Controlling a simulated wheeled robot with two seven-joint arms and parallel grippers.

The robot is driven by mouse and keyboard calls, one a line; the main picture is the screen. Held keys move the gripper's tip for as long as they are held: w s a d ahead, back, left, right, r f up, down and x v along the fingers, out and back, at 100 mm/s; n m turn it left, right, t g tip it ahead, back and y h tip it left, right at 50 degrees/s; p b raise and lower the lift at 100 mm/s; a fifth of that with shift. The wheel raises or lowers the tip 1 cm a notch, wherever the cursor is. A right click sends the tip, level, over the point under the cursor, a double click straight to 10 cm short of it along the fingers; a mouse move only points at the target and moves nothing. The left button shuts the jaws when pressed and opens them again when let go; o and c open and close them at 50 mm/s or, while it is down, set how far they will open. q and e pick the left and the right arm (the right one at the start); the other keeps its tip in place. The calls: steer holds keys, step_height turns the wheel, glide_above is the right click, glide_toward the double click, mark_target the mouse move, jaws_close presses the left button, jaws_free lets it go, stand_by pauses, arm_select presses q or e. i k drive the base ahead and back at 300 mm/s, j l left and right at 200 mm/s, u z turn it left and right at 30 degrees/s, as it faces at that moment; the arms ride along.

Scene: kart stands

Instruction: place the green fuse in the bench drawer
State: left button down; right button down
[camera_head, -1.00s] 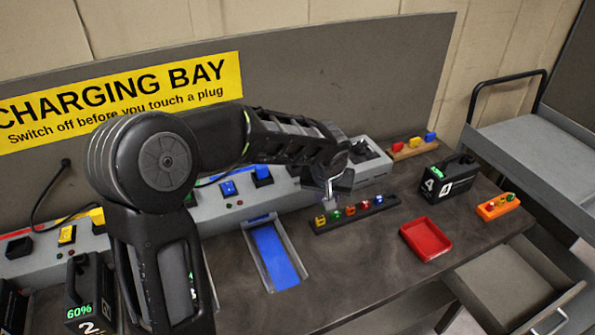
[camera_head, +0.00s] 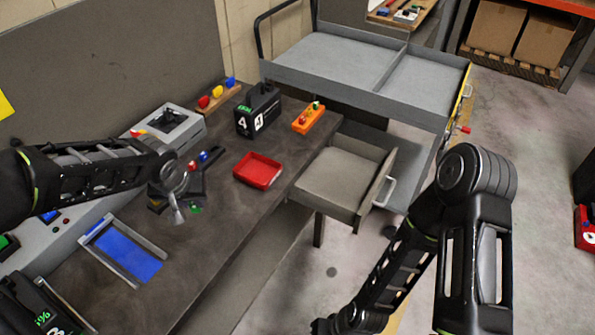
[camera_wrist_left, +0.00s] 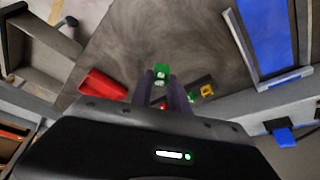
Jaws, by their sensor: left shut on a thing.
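My left gripper (camera_head: 178,214) is above the dark bench top, in front of the fuse rack (camera_head: 212,166). In the left wrist view its fingers (camera_wrist_left: 160,86) are shut on the green fuse (camera_wrist_left: 161,72), which sticks out past the fingertips. In the head view a bit of green (camera_head: 196,209) shows beside the fingertips. The bench drawer (camera_head: 338,182) is pulled open to the right of the bench and its visible floor looks empty. My right arm comes in at the lower right; its gripper end is at the bottom edge, too unclear to judge.
A red tray (camera_head: 258,171) sits on the bench between the gripper and the drawer. A black number 4 battery (camera_head: 258,112) and an orange holder (camera_head: 309,118) stand behind it. A grey cart (camera_head: 350,65) is beyond the drawer. A blue-floored slot (camera_head: 125,252) is at the near left.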

mark_target(321, 172)
steer(key=i+l, duration=0.15)
steer(key=l, duration=0.25)
steer(key=i+l, duration=0.15)
steer(key=l, duration=0.2)
steer(key=i+l, duration=0.15)
steer(key=l, duration=0.25)
steer(key=i+l, duration=0.1)
steer(key=l, duration=0.3)
steer(key=i+l, duration=0.15)
steer(key=l, duration=0.25)
steer(key=i+l, duration=0.15)
steer(key=l, duration=0.2)
steer(key=i+l, duration=0.15)
steer(key=l, duration=0.25)
